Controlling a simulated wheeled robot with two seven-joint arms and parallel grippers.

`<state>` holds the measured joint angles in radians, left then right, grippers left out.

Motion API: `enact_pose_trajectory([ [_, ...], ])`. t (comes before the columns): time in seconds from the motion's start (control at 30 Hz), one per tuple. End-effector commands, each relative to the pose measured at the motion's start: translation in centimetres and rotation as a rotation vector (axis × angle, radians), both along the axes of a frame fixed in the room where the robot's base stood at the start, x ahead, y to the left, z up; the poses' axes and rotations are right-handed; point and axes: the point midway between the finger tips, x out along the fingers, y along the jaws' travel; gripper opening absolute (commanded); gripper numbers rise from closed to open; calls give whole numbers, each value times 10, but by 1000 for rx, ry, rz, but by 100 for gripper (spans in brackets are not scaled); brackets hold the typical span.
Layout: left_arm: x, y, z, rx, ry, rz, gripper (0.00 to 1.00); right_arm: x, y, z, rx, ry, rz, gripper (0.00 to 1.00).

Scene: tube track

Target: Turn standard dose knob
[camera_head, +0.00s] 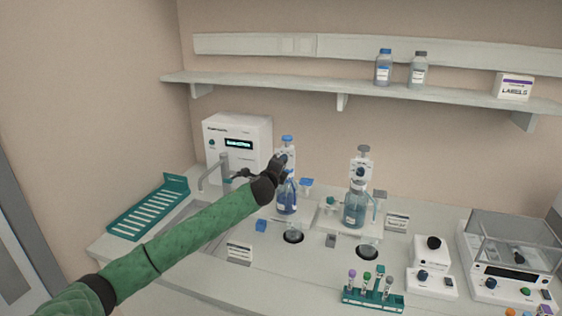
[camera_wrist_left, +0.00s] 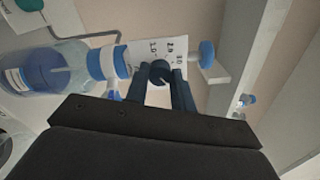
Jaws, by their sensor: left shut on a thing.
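A bottle-top dispenser with a blue cap (camera_head: 287,139) stands on a blue-liquid bottle (camera_head: 287,196) at the middle of the bench. In the left wrist view its small dark-blue dose knob (camera_wrist_left: 160,70) sits on a white dial plate (camera_wrist_left: 174,48) with printed numbers. My left gripper (camera_wrist_left: 160,88) is shut on this knob, one finger on each side. In the head view my left gripper (camera_head: 279,163) covers the knob. A second dispenser (camera_head: 360,168) with a grey cap and a dark knob stands to the right on another bottle (camera_head: 355,208). My right gripper is out of view.
A white instrument with a display (camera_head: 238,138) stands behind my left arm. A green rack (camera_head: 149,207) lies left by the sink. A tube rack (camera_head: 373,299), a mixer (camera_head: 432,268) and a balance (camera_head: 511,257) stand to the right. A shelf (camera_head: 300,88) runs above.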

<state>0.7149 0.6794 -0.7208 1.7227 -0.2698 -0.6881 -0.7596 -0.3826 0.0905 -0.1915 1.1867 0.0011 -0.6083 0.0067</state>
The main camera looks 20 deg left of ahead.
Motion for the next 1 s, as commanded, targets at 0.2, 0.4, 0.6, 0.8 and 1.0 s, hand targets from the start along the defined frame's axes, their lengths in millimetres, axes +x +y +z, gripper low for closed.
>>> enact_pose_trajectory([
  [0.2,0,-1,0,86,-3,-1,2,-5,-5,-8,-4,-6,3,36],
  [0.4,0,0,-1,119,-3,-1,2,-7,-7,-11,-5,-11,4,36],
  [0.6,0,-1,-1,125,-3,-1,2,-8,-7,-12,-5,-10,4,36],
  [0.8,0,-1,-1,125,-3,-1,2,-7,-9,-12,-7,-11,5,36],
  [1.0,0,0,-1,124,-3,-1,46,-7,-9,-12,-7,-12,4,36],
])
